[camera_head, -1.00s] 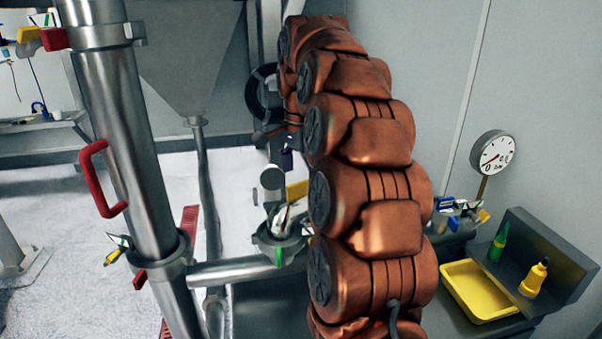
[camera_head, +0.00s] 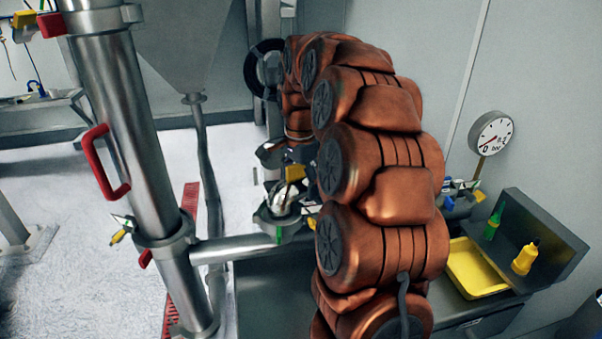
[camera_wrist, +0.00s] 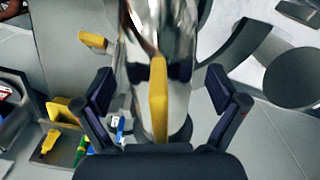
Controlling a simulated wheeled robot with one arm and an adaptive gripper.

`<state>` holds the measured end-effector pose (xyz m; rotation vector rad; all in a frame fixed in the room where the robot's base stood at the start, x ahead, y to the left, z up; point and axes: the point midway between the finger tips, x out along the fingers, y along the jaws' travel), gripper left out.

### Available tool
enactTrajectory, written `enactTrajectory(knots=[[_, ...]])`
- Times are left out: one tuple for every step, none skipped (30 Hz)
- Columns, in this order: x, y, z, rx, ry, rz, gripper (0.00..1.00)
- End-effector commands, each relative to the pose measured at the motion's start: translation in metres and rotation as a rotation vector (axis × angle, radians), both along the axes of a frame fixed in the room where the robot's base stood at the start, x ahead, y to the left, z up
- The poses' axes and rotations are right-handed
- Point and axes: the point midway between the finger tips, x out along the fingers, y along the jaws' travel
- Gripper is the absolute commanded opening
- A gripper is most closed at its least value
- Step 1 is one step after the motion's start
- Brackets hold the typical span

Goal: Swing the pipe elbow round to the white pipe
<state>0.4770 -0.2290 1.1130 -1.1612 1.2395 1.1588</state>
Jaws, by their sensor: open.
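The pipe elbow (camera_wrist: 185,35) is shiny metal with an upright yellow handle (camera_wrist: 158,100), in the middle of the wrist view. My gripper (camera_wrist: 160,75) is open, with one dark finger on each side of the handle and elbow; contact is not visible. In the head view my gripper (camera_head: 287,156) is just above the elbow (camera_head: 284,196), partly hidden by my arm. The elbow is at a flange (camera_head: 277,227) with a green mark, at the end of a horizontal metal pipe (camera_head: 228,247). I cannot make out the white pipe for certain.
A thick steel column (camera_head: 118,110) with a red handle (camera_head: 106,176) stands at the left. A hopper (camera_head: 188,45) is behind. A gauge (camera_head: 491,134), a yellow tray (camera_head: 470,272) and bottles are at the right. In the wrist view, small coloured items lie at the lower left.

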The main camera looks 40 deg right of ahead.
Motion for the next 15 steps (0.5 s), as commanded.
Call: enactTrajectory(knots=[[-0.0003, 0.0001, -0.0012, 0.001, 0.001, 0.000, 0.95], [-0.0003, 0.0002, -0.0018, 0.000, 0.001, 0.000, 0.95], [-0.0003, 0.0002, -0.0024, 0.001, 0.001, 0.000, 0.95], [-0.0003, 0.0002, -0.0027, 0.000, 0.001, 0.000, 0.95], [-0.0003, 0.0002, -0.0028, 0.000, 0.001, 0.000, 0.95], [-0.0003, 0.0002, -0.0029, 0.001, 0.001, 0.000, 0.95], [-0.0003, 0.0002, -0.0029, 0.000, 0.001, 0.000, 0.95], [-0.0003, 0.0002, -0.0028, 0.000, 0.001, 0.000, 0.95], [-0.0003, 0.0002, -0.0028, 0.000, 0.000, 0.000, 0.95], [-0.0003, 0.0002, -0.0028, 0.000, 0.001, 0.000, 0.95], [-0.0003, 0.0002, -0.0027, 0.000, 0.001, 0.000, 0.93], [-0.0003, 0.0002, -0.0028, 0.000, 0.001, 0.001, 0.89], [-0.0003, 0.0002, -0.0028, 0.001, 0.001, 0.001, 0.86], [-0.0003, 0.0002, -0.0027, 0.001, 0.001, 0.001, 0.83], [-0.0003, 0.0002, -0.0027, 0.001, 0.001, 0.001, 0.79]])
